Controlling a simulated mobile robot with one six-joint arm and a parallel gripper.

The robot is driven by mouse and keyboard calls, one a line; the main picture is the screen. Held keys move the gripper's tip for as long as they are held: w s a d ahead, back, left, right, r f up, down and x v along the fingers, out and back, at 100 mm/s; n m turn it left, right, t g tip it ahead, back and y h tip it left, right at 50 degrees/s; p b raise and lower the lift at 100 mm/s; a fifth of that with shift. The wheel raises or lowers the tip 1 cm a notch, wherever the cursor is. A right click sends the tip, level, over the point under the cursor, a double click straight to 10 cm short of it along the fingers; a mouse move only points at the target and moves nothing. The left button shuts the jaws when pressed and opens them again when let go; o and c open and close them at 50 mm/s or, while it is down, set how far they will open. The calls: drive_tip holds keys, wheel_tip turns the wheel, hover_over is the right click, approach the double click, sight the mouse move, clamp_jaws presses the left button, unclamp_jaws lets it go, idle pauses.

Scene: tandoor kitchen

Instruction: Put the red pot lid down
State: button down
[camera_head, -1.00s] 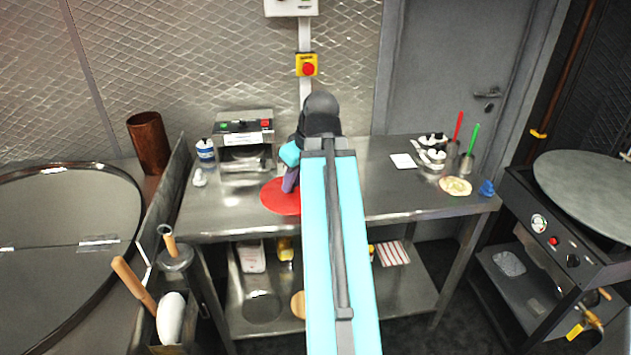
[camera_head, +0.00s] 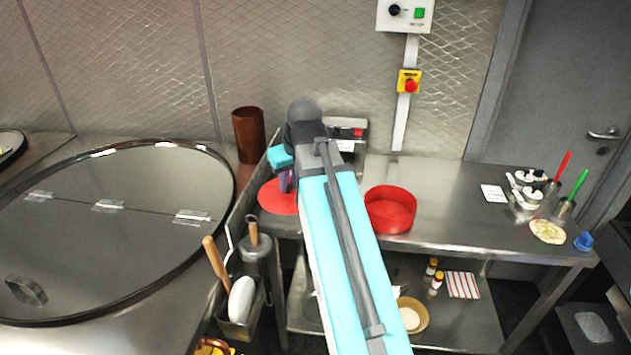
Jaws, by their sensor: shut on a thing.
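The red pot lid (camera_head: 274,199) is a flat red disc at the left end of the steel table. My gripper (camera_head: 285,182) is shut on it from above, and my arm hides part of the grip. I cannot tell whether the lid touches the tabletop or hangs just over it. A round red pot (camera_head: 390,211) stands open on the table, to the right of the lid and apart from it.
A steel divider and a utensil holder (camera_head: 240,310) are close to the lid's left. A large round dark lid (camera_head: 110,245) fills the left. The steel table (camera_head: 450,205) is clear right of the pot, up to a white card (camera_head: 494,194) and small containers.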

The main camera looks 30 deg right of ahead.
drive_tip(key=w+a+p, duration=0.1)
drive_tip(key=w+a, duration=0.2)
drive_tip(key=a, duration=0.5)
drive_tip(key=w+a+r+p, duration=0.1)
drive_tip(key=w+a, duration=0.1)
drive_tip(key=a, duration=0.6)
drive_tip(key=shift+w+r, duration=0.25)
drive_tip(key=shift+w, duration=0.15)
drive_tip(key=shift+a, duration=0.15)
